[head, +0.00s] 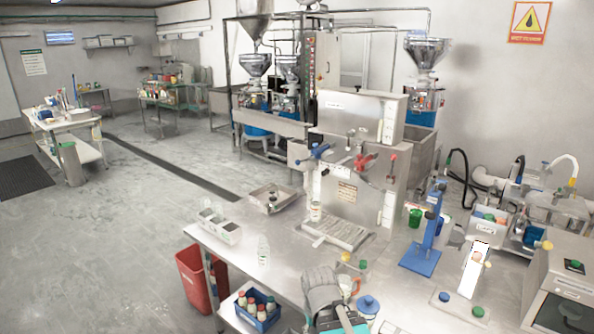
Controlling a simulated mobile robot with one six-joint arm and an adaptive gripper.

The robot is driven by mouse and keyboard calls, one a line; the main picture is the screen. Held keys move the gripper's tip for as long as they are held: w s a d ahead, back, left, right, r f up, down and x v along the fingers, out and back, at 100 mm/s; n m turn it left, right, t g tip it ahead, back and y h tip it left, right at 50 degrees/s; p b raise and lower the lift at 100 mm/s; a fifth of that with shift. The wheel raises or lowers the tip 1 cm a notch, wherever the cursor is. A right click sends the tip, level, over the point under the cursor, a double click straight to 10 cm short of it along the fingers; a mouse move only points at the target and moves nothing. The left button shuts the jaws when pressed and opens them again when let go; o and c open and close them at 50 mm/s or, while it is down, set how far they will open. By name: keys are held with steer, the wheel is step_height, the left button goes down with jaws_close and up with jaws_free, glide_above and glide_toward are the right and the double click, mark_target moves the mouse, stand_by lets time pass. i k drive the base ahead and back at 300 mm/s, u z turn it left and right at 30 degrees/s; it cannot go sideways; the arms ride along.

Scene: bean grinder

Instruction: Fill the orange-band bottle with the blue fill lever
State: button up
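The filling machine (345,190) stands at the back of the steel bench, with a blue lever (317,152) on its left and a red lever (364,161) to the right of it. A small pale bottle (315,211) with what looks like an orange-brown band stands upright below the blue lever, by the drip grate (338,233). A clear bottle (263,251) stands near the bench's left edge, its band too small to tell. My gripper (319,283) is at the front of the bench, apart from both bottles.
A white divided holder (220,227) and a steel tray (272,197) sit on the left. Small cups and a blue-lidded jar (368,305) stand right of my gripper. A blue press stand (421,258) is farther right. A blue crate (257,310) of bottles is below left.

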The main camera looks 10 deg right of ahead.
mark_target(298, 162)
steer(key=k, duration=0.8)
steer(key=u, duration=0.6)
steer(key=i, duration=1.85)
steer(key=z, duration=0.75)
